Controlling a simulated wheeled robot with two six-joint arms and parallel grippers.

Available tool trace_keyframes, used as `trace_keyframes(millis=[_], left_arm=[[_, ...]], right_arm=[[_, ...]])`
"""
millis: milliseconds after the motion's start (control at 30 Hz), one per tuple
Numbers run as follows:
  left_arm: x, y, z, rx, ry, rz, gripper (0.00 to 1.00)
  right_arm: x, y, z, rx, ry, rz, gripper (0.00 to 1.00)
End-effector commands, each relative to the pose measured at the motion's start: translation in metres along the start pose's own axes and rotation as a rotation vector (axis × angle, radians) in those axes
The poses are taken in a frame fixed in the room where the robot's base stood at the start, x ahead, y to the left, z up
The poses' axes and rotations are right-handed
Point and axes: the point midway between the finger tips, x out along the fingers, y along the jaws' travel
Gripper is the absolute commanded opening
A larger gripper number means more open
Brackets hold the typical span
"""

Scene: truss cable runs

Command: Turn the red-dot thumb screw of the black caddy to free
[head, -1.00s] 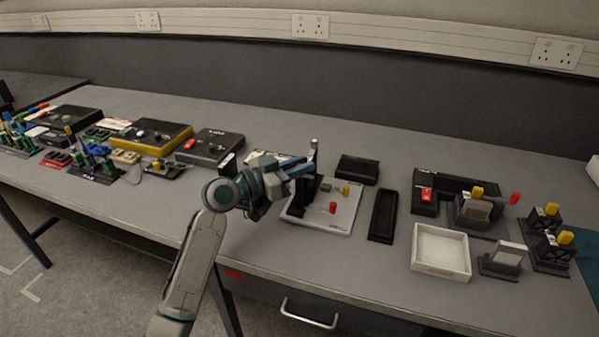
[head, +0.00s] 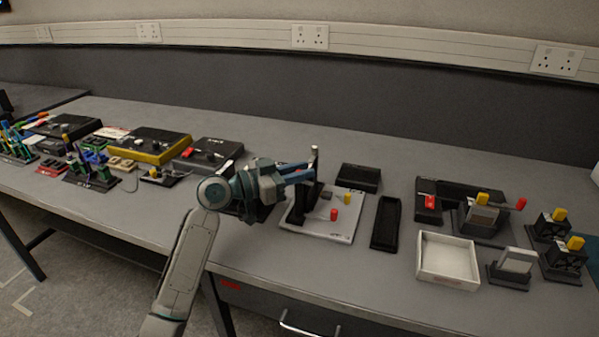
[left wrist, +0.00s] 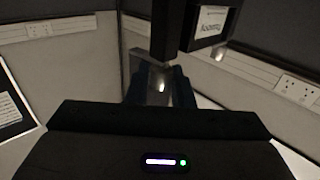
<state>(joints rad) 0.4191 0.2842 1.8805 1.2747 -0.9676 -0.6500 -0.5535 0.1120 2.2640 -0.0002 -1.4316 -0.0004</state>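My left gripper (head: 312,170) has its blue fingers slightly apart, beside a slim dark upright post with a pale top (head: 314,158). In the left wrist view, the dark fingers (left wrist: 160,90) stand near a black post (left wrist: 165,30), with a small shiny grey part between them; contact cannot be told. I cannot make out a red-dot screw or tell for sure which black unit is the caddy. My right gripper is not in view.
A black open tray (head: 386,222) and a black box (head: 358,178) lie right of the board. A white bin (head: 448,278) and black holders with yellow knobs (head: 553,224) stand further right. Several black cases, one yellow-edged (head: 150,146), fill the left side.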

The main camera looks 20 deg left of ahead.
Motion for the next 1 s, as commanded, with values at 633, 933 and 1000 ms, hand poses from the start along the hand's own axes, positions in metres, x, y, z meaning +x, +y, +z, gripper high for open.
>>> trace_keyframes(millis=[633,933,1000], left_arm=[[-0.026,-0.001,0.003,0.004,-0.004,-0.003,0.38],[-0.071,-0.001,0.003,0.003,-0.005,-0.003,0.38],[-0.081,0.000,0.003,0.003,-0.004,-0.002,0.38]], right_arm=[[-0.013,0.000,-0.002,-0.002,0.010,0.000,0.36],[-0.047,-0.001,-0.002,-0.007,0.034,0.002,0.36],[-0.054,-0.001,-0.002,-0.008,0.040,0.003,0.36]])
